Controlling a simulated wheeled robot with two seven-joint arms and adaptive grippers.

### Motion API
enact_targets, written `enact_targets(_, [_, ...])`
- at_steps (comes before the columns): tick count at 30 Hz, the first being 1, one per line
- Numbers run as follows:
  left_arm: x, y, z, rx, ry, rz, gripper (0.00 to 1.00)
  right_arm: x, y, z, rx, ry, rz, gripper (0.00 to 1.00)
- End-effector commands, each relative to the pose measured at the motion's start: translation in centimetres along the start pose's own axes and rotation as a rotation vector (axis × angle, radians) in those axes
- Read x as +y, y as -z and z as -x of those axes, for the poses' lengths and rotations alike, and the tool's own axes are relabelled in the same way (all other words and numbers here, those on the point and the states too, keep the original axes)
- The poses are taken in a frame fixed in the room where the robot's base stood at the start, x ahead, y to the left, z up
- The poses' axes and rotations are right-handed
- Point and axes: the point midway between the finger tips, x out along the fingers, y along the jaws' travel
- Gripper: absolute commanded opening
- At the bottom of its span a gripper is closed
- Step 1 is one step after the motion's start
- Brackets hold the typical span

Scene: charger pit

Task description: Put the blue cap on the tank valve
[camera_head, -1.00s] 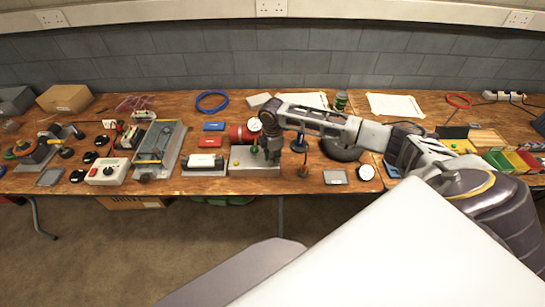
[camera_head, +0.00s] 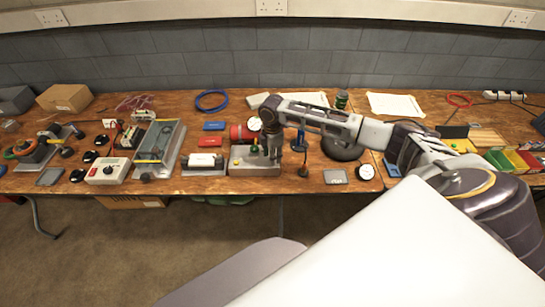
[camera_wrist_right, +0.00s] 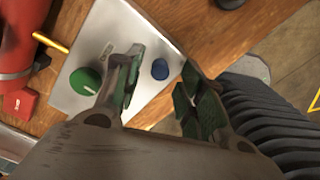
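The blue cap (camera_wrist_right: 160,69) sits on a light grey box (camera_wrist_right: 105,38) in the right wrist view. My right gripper (camera_wrist_right: 162,62) is open, with green-padded fingers on either side of the cap and visible gaps. In the head view my right gripper (camera_head: 271,147) points down over the grey box (camera_head: 250,170), and the cap cannot be made out. The red tank (camera_head: 238,132) lies behind the box. Its end also shows in the wrist view (camera_wrist_right: 14,45), with a brass-coloured rod (camera_wrist_right: 50,42) beside it; I cannot tell whether that is the valve. My left gripper is not in view.
A green knob (camera_wrist_right: 84,80) is on the box beside my gripper finger. A gauge (camera_head: 254,124) is behind my gripper. A white cylinder on a grey stand (camera_head: 203,161) is left of the box. A dark grey plate (camera_head: 335,177) lies to the right.

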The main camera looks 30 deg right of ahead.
Motion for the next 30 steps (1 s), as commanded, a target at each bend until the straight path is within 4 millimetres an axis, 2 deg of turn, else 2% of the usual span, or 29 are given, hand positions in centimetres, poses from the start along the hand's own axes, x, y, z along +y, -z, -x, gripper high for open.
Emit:
enact_targets(18, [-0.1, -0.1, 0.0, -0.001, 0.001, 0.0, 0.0, 0.1, 0.0, 8.6, 0.0, -0.003, 0.0, 0.4])
enact_targets(24, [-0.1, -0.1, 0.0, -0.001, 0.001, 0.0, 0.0, 0.1, -0.1, 10.3, -0.001, -0.002, -0.001, 0.4])
enact_targets(30, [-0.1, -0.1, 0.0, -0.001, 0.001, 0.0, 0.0, 0.0, -0.1, 10.7, -0.001, -0.001, -0.001, 0.4])
